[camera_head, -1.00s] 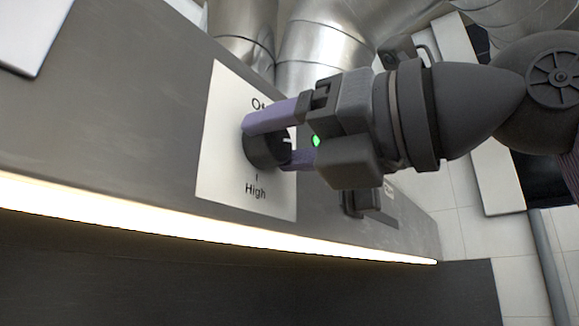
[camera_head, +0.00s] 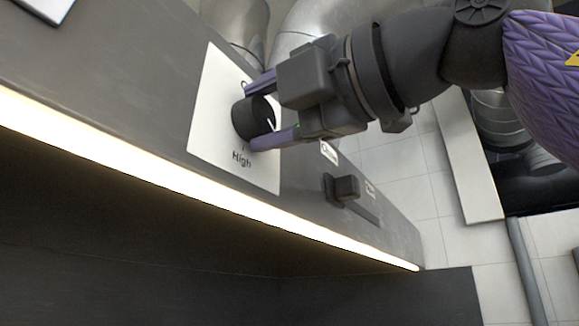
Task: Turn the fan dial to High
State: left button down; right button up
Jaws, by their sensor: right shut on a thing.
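The fan dial (camera_head: 250,119) is a dark round knob on a white label plate (camera_head: 212,135) on the front of the grey hood. The word High (camera_head: 241,159) is printed below the knob; the upper word is mostly hidden by a finger. A light line shows on the knob's right side. My right gripper (camera_head: 262,114) comes in from the right with purple fingers, one above and one below the knob, and is shut on it. My left gripper is not in view.
A small dark slider (camera_head: 346,188) in a slot sits on the hood panel (camera_head: 120,75) right of the plate. A lit strip (camera_head: 200,191) runs along the hood's lower edge. Silver ducts (camera_head: 300,22) rise behind the hood.

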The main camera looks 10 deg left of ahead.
jog(key=m, duration=0.6)
jog(key=shift+h+b, duration=0.3)
jog(key=shift+b, duration=0.05)
jog(key=m, duration=0.4)
jog(key=shift+r+m+h, duration=0.15)
jog(key=shift+m+h, duration=0.25)
jog(key=o, duration=1.3)
